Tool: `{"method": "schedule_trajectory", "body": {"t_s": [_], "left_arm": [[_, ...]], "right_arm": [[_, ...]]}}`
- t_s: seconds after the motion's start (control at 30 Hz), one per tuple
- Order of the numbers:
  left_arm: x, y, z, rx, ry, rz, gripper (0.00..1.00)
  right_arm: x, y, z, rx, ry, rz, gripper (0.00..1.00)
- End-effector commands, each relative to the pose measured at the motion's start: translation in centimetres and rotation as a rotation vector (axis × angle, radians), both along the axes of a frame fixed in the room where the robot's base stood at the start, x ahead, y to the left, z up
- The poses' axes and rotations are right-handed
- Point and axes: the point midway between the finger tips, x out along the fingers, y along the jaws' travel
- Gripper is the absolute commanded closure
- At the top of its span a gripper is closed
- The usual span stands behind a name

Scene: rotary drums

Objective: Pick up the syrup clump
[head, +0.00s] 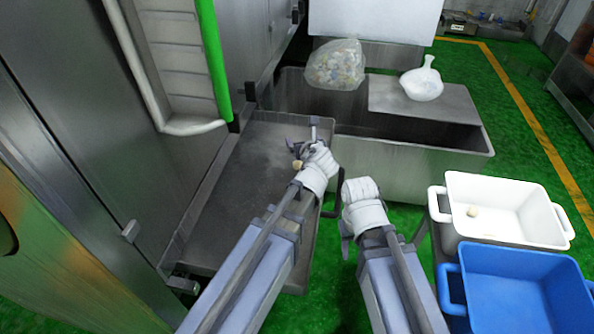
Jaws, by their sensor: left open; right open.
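A small beige syrup clump (298,164) shows in the head view just beside my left gripper, over the metal tray (250,160). My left gripper (303,142) is open above the tray's right side, close to this clump. I cannot tell whether they touch, or whether the clump lies between the fingers. Another small beige clump (472,211) lies in the white bin (510,233) on the right. My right gripper (344,215) is open and appears empty, to the right of the tray's edge. Its fingers are partly hidden by its white wrist cover.
A blue bin (520,262) stands in front of the white bin. A large metal trough (410,165) lies behind the tray, with a clear bag (336,65) and a white bag (422,80) on it. A metal machine wall (75,120) bounds the left.

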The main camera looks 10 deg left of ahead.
Motion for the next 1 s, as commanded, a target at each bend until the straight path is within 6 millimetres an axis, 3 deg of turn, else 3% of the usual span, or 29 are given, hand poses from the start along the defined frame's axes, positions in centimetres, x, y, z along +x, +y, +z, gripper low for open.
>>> {"method": "schedule_trajectory", "body": {"t_s": [0.03,0.2,0.67,1.0], "left_arm": [[0.0,0.0,-1.6,0.000,0.000,0.000,0.14],[0.0,0.0,-4.1,0.000,0.000,0.000,0.14],[0.0,0.0,-5.5,0.000,0.000,0.000,0.14],[0.0,0.0,-9.5,0.000,0.000,0.000,0.14]], "right_arm": [[0.0,0.0,-1.5,0.000,0.000,0.000,0.50],[0.0,0.0,-4.1,0.000,0.000,0.000,0.50],[0.0,0.0,-5.5,0.000,0.000,0.000,0.50],[0.0,0.0,-9.5,0.000,0.000,0.000,0.50]]}}
